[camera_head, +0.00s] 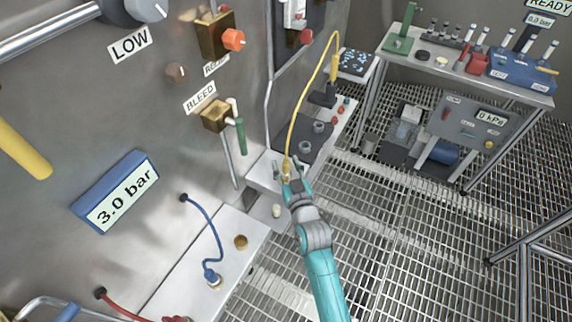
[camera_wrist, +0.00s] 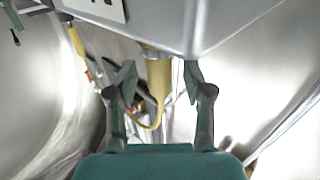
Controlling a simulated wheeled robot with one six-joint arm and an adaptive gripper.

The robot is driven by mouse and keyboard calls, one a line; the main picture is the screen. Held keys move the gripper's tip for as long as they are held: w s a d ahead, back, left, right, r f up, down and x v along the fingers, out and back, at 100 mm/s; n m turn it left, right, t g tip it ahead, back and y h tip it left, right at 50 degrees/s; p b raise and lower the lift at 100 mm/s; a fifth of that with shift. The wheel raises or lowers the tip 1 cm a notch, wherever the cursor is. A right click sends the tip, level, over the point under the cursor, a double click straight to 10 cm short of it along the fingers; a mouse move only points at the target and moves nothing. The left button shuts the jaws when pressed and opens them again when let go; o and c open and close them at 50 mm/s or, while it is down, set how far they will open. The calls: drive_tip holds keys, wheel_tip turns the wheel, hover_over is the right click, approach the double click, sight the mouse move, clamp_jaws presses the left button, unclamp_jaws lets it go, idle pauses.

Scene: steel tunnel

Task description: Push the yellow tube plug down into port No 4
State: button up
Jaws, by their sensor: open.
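The yellow tube (camera_head: 308,85) arches from a yellow fitting (camera_head: 333,68) at the back down to its plug end (camera_head: 287,172) at the metal ledge. In the wrist view the yellow plug (camera_wrist: 159,78) stands between my fingers, its end against a brass-coloured collar (camera_wrist: 150,52) at the ledge's edge. My gripper (camera_head: 290,172) is open around the plug; it also shows in the wrist view (camera_wrist: 160,80), with gaps visible on both sides. How deep the plug sits is hidden, and I cannot read a port number.
A blue hose (camera_head: 212,232) plugs into the bench (camera_head: 190,285) at the near left. The BLEED valve (camera_head: 217,116) and its green handle are on the wall left of my gripper. A work table (camera_head: 470,80) stands back right.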

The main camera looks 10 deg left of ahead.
drive_tip(key=v, duration=1.1)
drive_tip(key=shift+s, duration=0.25)
drive_tip(key=shift+d, duration=0.15)
drive_tip(key=s+d+f+m+h, duration=0.1)
drive_tip(key=s+d+f+h, duration=0.15)
drive_tip(key=s+d, duration=0.55)
drive_tip(key=s+d+f+m+h, duration=0.25)
drive_tip(key=s+d, duration=0.45)
drive_tip(key=s, duration=0.4)
drive_tip(key=s+d+r+h, duration=0.1)
drive_tip(key=s+d+r, duration=0.2)
drive_tip(key=s, duration=0.7)
drive_tip(key=s+d+r+m+g+h, duration=0.1)
drive_tip(key=s+d+r, duration=0.2)
drive_tip(key=s, duration=0.7)
drive_tip(key=shift+d+r+g+h, duration=0.25)
drive_tip(key=shift+r+g+h, duration=0.05)
drive_tip(key=shift+r, duration=0.5)
drive_tip(key=shift+m, duration=0.25)
